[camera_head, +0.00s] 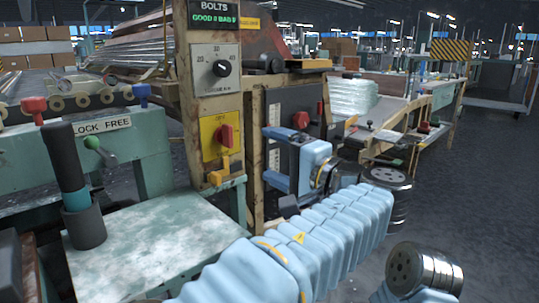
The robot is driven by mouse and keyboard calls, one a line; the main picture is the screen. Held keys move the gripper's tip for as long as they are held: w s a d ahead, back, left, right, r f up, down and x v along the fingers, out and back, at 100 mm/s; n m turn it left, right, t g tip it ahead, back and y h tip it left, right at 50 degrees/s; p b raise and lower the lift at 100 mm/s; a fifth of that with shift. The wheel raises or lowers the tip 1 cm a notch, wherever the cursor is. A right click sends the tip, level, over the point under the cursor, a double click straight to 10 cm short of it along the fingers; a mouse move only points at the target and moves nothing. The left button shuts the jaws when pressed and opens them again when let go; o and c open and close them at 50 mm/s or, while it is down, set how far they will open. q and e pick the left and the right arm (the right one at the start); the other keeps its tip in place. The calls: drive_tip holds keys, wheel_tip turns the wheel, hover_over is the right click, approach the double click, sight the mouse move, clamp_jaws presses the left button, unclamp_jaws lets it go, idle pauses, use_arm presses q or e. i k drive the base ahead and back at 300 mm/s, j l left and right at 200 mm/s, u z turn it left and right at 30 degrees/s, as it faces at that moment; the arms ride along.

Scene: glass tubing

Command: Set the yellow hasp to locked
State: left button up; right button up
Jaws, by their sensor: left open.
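The yellow hasp (219,176) sticks out at the lower edge of a yellow switch plate (208,135) on a wooden post. It hangs just below a red rotary knob (226,134) on the same plate. I cannot tell from here whether it is over the knob's fastening. My left gripper (274,165) is light blue, open and empty. It is to the right of the hasp, apart from it, beside the post. The ribbed blue sleeve of my left arm crosses the lower middle. My right gripper is not in view.
A dial panel (216,68) sits above the plate, under a BOLTS sign (214,14). A green bench with a pale top (150,250) and a dark cylinder (66,165) stands at left. A second red knob (300,119) is behind my gripper. Open floor lies at right.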

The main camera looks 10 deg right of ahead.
sight(214, 177)
drive_tip(key=k+l, duration=0.8)
drive_tip(key=l, duration=0.1)
